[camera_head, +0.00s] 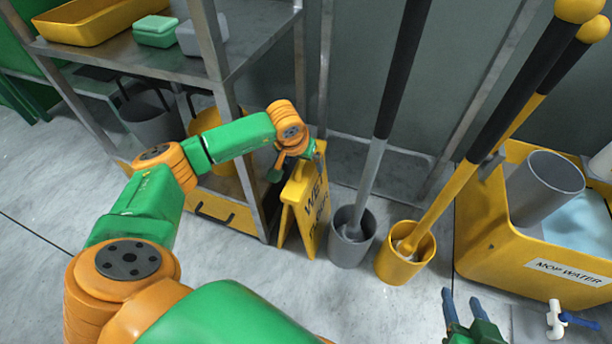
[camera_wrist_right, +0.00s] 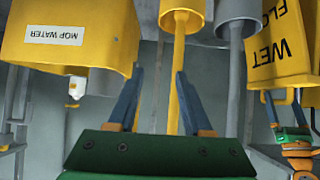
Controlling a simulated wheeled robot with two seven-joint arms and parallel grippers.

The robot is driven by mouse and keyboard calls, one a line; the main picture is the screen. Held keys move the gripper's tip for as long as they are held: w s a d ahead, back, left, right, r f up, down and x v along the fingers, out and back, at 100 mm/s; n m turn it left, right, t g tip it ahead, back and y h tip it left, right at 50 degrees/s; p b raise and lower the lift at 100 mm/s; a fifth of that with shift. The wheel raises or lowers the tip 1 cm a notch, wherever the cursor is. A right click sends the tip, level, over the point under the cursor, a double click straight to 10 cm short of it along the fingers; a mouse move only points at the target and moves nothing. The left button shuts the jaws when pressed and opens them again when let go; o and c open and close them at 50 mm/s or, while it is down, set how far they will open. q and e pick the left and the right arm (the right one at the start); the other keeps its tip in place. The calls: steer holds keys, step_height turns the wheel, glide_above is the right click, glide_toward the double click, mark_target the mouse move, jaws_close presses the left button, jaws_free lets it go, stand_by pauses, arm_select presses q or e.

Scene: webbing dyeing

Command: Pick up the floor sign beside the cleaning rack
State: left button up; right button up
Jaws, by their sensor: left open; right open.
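The yellow floor sign (camera_head: 306,205) stands on the floor beside the cleaning rack (camera_head: 258,185), with dark "WET" lettering on its face. My left gripper (camera_head: 300,160) is at the top of the sign, its fingers mostly hidden in the head view. In the right wrist view, where the scene is upside down, the sign (camera_wrist_right: 283,45) is at the right. There my left gripper (camera_wrist_right: 291,106) is open, with its blue fingers close to the sign's handle; contact is unclear. My right gripper (camera_head: 463,306) is open and empty, low in front of the mop buckets.
A grey bucket (camera_head: 345,246) and a yellow bucket (camera_head: 400,266) with long-handled tools stand just right of the sign. The yellow mop-water tub (camera_head: 500,258), with a tap (camera_head: 556,318), is further right. Rack posts stand close to my left arm.

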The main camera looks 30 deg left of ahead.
mark_target(305, 168)
arm_select(q)
steer(key=b+x, duration=0.1)
steer(key=x, duration=0.1)
steer(key=shift+f+b, duration=0.3)
steer(key=shift+f, duration=0.15)
steer(key=shift+b+x, duration=0.6)
steer(key=shift+x, duration=0.55)
steer(key=shift+w+a+r, duration=0.1)
steer(key=shift+w, duration=0.05)
jaws_close()
arm_select(e)
steer(key=w+a+r+t+y, duration=0.1)
steer(key=r+t+y, duration=0.1)
steer(key=r+t, duration=0.3)
steer(key=w+a+r+n+t+y, duration=0.1)
steer(key=r+t, duration=0.5)
steer(key=r, duration=0.7)
steer(key=shift+w+a+r+y, duration=0.35)
steer(key=shift+w+a+y, duration=0.05)
steer(key=shift+a, duration=0.2)
